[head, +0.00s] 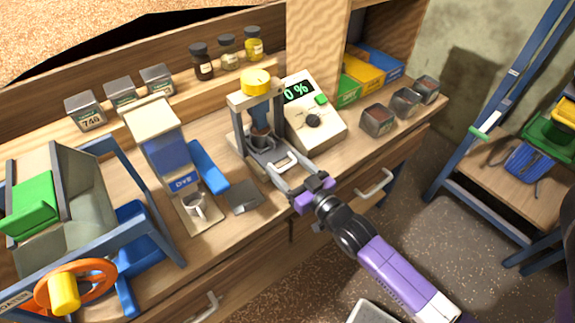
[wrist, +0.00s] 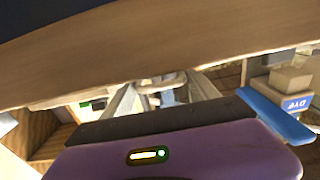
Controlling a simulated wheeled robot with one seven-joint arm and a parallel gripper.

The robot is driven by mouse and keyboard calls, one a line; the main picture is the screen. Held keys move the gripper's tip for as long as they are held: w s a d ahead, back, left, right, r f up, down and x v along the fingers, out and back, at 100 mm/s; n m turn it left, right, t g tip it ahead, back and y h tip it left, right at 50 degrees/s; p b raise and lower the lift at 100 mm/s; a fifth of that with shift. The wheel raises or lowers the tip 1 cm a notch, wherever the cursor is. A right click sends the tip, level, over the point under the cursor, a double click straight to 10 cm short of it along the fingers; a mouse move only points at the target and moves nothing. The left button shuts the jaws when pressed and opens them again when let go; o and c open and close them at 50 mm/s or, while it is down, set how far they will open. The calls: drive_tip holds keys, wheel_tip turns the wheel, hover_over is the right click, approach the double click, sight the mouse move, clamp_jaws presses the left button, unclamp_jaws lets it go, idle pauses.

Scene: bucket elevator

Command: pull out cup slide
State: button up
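The cup slide (head: 264,154) is a grey tray at the foot of the small press (head: 240,112) with a yellow knob. A dark cup (head: 262,141) sits on it beneath the press. A pale loop handle (head: 287,160) sticks out at its front. My gripper (head: 284,164) reaches in from the front right, its two grey fingers apart, one on each side of the handle. The wrist view also shows the spread fingers (wrist: 165,96) with the handle (wrist: 160,84) between their tips. I cannot tell whether either finger touches it.
A control box (head: 318,122) reading 0 % stands right of the press. A dye dispenser (head: 165,150) with a blue lever and a metal cup (head: 195,206) stands left. A drawer handle (head: 374,184) juts out below the bench edge.

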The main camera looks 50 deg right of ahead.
drive_tip(key=shift+d, duration=0.15)
clamp_jaws()
drive_tip(key=p+v, duration=0.1)
drive_tip(key=v, duration=0.9)
drive_tip(key=shift+s, duration=0.25)
drive_tip(key=shift+d, duration=0.1)
drive_tip(key=o, duration=0.5)
unclamp_jaws()
drive_tip(key=v, duration=0.7)
drive_tip(key=shift+s+a+r+b, duration=0.1)
drive_tip(key=shift+s+a+b, duration=0.15)
drive_tip(key=shift+s+b, duration=0.1)
